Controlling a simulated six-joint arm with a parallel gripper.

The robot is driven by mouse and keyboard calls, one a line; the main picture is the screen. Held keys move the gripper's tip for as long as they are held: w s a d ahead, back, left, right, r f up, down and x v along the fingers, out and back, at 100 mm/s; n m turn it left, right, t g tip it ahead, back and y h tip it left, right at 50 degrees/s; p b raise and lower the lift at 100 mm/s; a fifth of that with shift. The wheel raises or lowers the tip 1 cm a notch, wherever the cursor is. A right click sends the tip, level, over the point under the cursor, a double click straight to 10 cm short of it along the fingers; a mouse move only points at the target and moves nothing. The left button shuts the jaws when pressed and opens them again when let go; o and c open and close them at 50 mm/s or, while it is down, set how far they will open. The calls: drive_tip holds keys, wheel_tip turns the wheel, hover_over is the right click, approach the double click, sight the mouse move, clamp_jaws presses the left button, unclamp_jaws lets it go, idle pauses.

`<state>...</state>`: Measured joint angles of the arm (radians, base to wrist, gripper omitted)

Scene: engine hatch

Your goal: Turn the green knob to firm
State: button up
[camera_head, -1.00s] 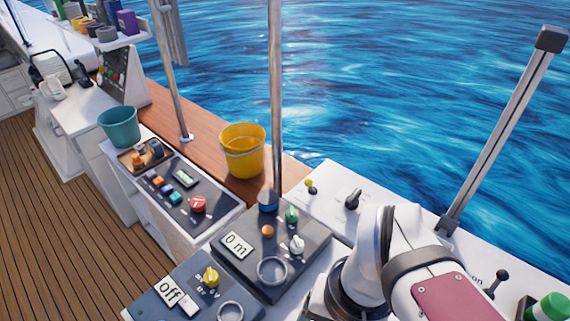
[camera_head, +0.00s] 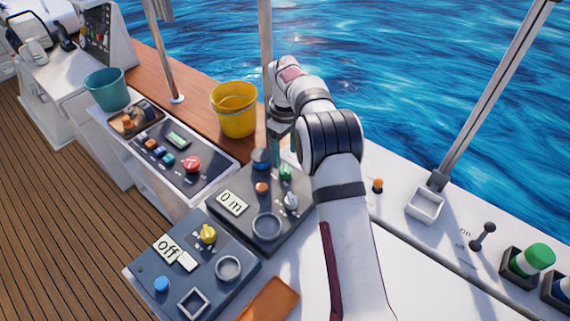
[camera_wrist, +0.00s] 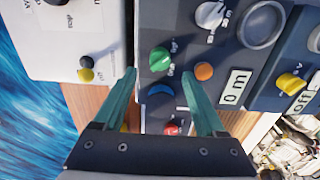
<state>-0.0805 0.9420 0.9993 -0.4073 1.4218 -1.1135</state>
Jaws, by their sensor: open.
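The green knob (camera_head: 285,173) sits on the dark panel with the "0 m" display (camera_head: 232,203). In the wrist view the green knob (camera_wrist: 159,59) shows just beyond and between my fingertips, with small white lettering beside it too small to read surely. My gripper (camera_wrist: 158,76) is open, its two teal fingers apart with nothing held. In the head view my gripper (camera_head: 282,153) points down above the back of this panel, close to the green knob; I cannot tell the exact gap.
Close to the green knob are a blue knob (camera_wrist: 161,90), an orange button (camera_wrist: 204,71) and a white knob (camera_wrist: 210,14). A yellow bucket (camera_head: 234,110) stands behind the panel on the wooden ledge. A panel with a yellow knob (camera_head: 208,233) lies in front.

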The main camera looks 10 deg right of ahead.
sight(285, 167)
wheel_tip(285, 167, down, 6)
drive_tip(key=shift+f, duration=0.1)
clamp_jaws()
idle(0.4)
